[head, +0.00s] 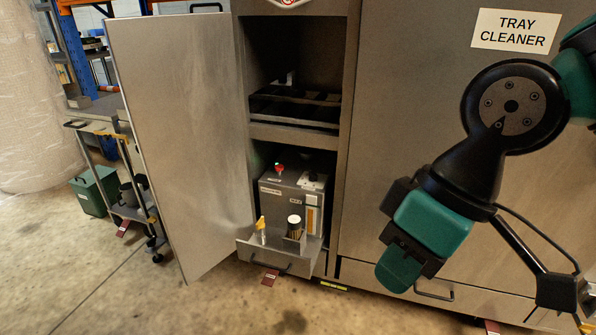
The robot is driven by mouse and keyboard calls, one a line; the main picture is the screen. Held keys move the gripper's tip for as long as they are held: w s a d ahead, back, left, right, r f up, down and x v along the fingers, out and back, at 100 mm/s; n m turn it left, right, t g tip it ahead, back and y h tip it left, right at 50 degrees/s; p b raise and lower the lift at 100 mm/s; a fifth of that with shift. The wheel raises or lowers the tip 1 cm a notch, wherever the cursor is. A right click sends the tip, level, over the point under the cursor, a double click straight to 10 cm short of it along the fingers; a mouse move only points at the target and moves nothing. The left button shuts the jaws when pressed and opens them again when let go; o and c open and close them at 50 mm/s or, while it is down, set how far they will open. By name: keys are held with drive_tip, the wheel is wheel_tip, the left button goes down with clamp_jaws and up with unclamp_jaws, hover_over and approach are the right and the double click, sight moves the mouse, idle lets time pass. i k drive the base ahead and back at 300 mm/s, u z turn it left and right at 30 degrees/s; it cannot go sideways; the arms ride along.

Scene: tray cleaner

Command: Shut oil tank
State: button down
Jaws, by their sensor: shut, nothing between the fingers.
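A grey metal box (283,205), seemingly the oil tank, stands in the lower compartment of the tray cleaner (410,110). It has a red knob on top and labels on its front; which part of it opens cannot be told. In front of it a shallow drawer (250,247) sticks out, holding a small yellow-topped item (261,230) and a dark cylinder with a pale top (294,226). My gripper (398,272) points down in front of the closed panel, right of the compartment and apart from the drawer. It looks shut and empty.
The tall cabinet door (180,140) stands open to the left of the compartment. Above the box is a dark shelf (295,105). A trolley (120,180), a green bin (95,190) and a wrapped roll (35,110) are farther left. The floor in front is mostly clear.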

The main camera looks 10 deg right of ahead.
sight(291, 192)
drive_tip(key=u, duration=0.1)
drive_tip(key=i, duration=1.2)
drive_tip(key=u, duration=0.65)
